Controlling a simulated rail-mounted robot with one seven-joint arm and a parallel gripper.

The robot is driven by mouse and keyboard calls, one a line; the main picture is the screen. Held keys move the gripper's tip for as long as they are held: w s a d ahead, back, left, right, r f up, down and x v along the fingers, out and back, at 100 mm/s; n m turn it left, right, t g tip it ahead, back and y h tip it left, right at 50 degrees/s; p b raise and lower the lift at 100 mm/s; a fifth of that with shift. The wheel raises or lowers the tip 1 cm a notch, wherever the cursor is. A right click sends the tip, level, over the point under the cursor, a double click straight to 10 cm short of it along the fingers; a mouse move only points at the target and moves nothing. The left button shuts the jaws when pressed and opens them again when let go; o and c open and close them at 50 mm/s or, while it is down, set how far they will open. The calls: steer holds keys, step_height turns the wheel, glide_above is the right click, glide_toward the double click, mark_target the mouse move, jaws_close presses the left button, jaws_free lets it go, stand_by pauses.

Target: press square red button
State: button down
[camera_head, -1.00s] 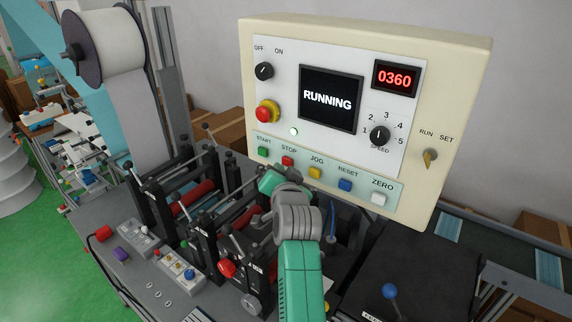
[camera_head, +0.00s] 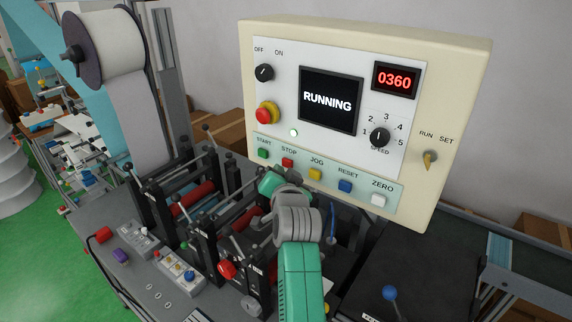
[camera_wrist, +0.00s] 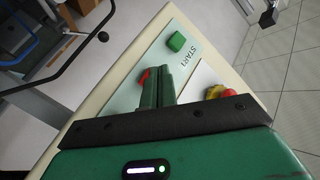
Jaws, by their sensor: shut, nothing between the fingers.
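The square red button (camera_head: 288,162) sits under the STOP label on the control panel (camera_head: 460,85), between the green START button (camera_head: 263,153) and the yellow JOG button (camera_head: 315,174). In the wrist view the red button (camera_wrist: 145,76) is partly hidden behind my fingers. My gripper (camera_wrist: 158,70) is shut and empty, its fingertips over or just beside the red button. I cannot tell whether they touch it. In the head view my arm comes up below the button row, and the fingertips are not clear there. The screen reads RUNNING.
A round red emergency button (camera_head: 265,114) with a yellow collar is above the START button. Blue (camera_head: 345,186) and white (camera_head: 378,200) buttons are to the right. Black machine frames and rollers (camera_head: 202,192) stand close to my arm. A conveyor (camera_head: 460,235) runs at right.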

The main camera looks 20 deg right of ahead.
stand_by(0.8)
steer(key=shift+w+d+b, duration=0.2)
steer(key=shift+d+b, duration=0.1)
steer(key=shift+d, duration=0.05)
steer(key=shift+w+d+b, duration=0.25)
steer(key=shift+d+b, duration=0.2)
steer(key=shift+b, duration=0.05)
stand_by(0.5)
stand_by(0.3)
steer(key=shift+s+a+p, duration=0.45)
steer(key=shift+a+p, duration=0.35)
steer(key=shift+p, duration=0.05)
steer(key=shift+s+a+p, duration=0.4)
steer(key=shift+a+p, duration=0.2)
steer(key=shift+a, duration=0.15)
steer(key=shift+s+a+p, duration=0.45)
steer(key=shift+a+p, duration=0.1)
steer(key=shift+a, duration=0.15)
steer(key=shift+s+a+p, duration=0.4)
steer(key=shift+a+p, duration=0.2)
steer(key=shift+a, duration=0.15)
